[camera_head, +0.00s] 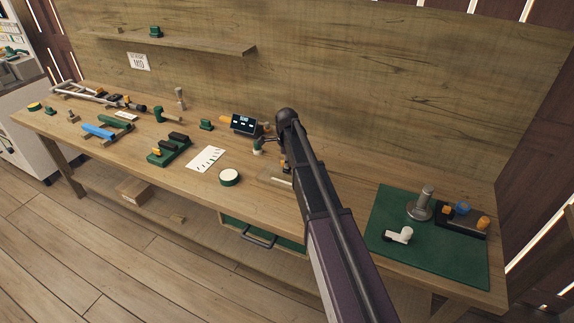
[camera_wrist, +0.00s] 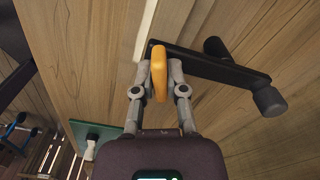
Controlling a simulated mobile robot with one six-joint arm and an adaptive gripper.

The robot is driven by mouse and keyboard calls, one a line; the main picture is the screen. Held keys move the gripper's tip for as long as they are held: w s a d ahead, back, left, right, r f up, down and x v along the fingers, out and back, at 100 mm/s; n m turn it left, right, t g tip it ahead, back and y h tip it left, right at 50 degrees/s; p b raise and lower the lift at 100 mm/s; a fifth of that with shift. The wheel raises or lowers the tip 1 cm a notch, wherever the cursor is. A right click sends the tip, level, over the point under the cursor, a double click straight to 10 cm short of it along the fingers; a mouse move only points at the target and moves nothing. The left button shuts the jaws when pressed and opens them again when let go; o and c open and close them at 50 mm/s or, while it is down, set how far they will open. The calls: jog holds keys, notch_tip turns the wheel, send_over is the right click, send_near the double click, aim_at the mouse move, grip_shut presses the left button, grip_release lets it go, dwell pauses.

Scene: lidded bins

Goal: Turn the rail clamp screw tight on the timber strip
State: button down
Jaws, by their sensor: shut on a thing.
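In the wrist view my gripper (camera_wrist: 161,76) has its two grey fingers on either side of an orange handle (camera_wrist: 158,58), shut on it. The handle sits at one end of a black bar with rounded black ends, which looks like the rail clamp (camera_wrist: 218,66). A pale strip (camera_wrist: 147,28), likely the timber strip, runs beside the bar's handle end; whether they touch is unclear. In the head view my arm covers much of this spot; an orange bit (camera_head: 283,164) and a pale strip (camera_head: 282,181) show beside it. The screw's seating is hidden.
A dark display box (camera_head: 243,124) stands left of my arm. A green mat (camera_head: 390,257) with several objects is at the right.

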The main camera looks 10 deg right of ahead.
jog(key=shift+m, duration=1.1)
jog(key=c, duration=0.8)
grip_release()
jog(key=shift+o, duration=0.2)
jog(key=shift+r, duration=0.1)
jog(key=shift+r+p, duration=2.4)
jog(key=shift+p, duration=0.15)
